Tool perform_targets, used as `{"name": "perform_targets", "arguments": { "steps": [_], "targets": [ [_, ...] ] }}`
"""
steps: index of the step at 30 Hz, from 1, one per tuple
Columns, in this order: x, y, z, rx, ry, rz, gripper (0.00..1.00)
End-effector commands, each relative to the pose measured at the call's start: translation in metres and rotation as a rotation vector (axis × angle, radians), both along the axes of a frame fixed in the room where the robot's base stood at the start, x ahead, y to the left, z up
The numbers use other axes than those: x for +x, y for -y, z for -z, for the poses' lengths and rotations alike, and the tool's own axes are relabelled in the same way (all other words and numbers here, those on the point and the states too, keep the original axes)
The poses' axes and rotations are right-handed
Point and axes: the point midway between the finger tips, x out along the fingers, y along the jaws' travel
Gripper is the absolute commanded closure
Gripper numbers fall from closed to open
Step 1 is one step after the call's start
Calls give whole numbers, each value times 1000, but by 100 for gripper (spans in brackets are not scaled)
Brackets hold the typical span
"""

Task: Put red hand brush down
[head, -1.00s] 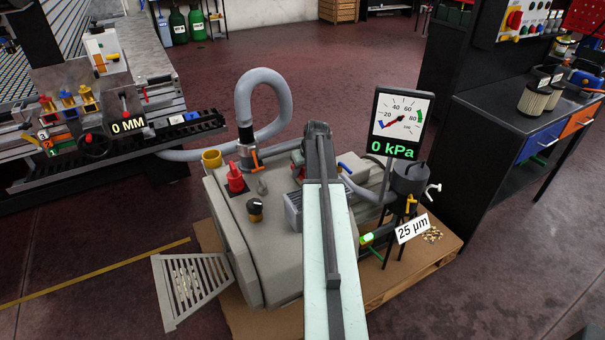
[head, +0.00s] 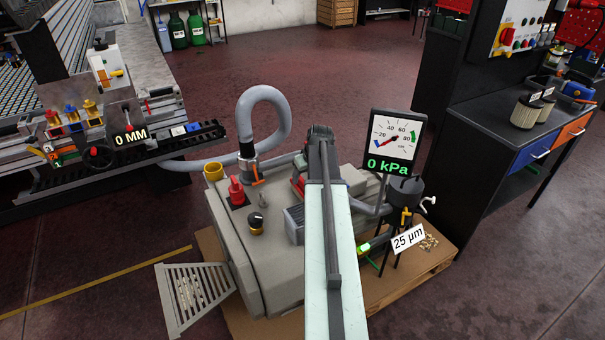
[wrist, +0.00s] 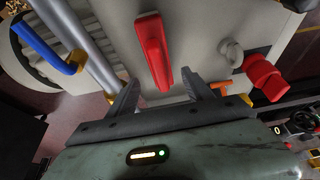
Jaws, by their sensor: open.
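The red hand brush (wrist: 153,52) shows in the wrist view as a long red handle against the pale machine top. It is ahead of my open gripper (wrist: 165,92), with its near end in line with the gap between the two fingers. The fingers are apart and hold nothing that I can see. Whether the brush touches the machine top is hard to tell. In the head view, my gripper (head: 320,135) is over the back of the pump, and a small red part (head: 297,184) shows just left of my arm, mostly hidden by it.
The grey pump (head: 260,285) stands on a wooden pallet (head: 425,265). A red knob (head: 236,191) and a grey hose (head: 262,95) rise at its left. A gauge (head: 393,140) reading 0 kPa and a dark canister (head: 404,190) stand at its right. A workbench (head: 490,120) is farther right.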

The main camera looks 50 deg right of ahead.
Motion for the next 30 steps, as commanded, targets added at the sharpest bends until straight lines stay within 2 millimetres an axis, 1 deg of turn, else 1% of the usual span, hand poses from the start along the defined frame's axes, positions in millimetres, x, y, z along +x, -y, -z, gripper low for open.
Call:
{"name": "perform_targets", "arguments": {
  "steps": [1, 3, 6, 9, 17, 19, 20, 22, 23, 24, 26, 27, 29, 30],
  "targets": [
    [-6, -2, -24, 0, 0, 1, 40],
    [-12, -4, -37, 0, 0, 1, 40],
    [-17, -6, -48, 0, 0, 1, 40],
    [-19, -6, -51, 0, 0, 1, 40],
    [-19, -6, -48, 0, 0, 0, 40],
    [-16, -13, -47, 3, -4, -6, 40],
    [-12, -23, -47, 8, -8, -14, 40],
    [4, -62, -45, 25, -31, -45, 40],
    [12, -87, -43, 37, -45, -63, 40],
    [23, -127, -41, 53, -69, -91, 40],
    [36, -195, -38, 75, -117, -137, 40],
    [40, -241, -36, 86, -153, -165, 40],
    [39, -305, -34, 95, -205, -203, 40],
    [36, -344, -32, 96, -239, -227, 40]
  ]
}}
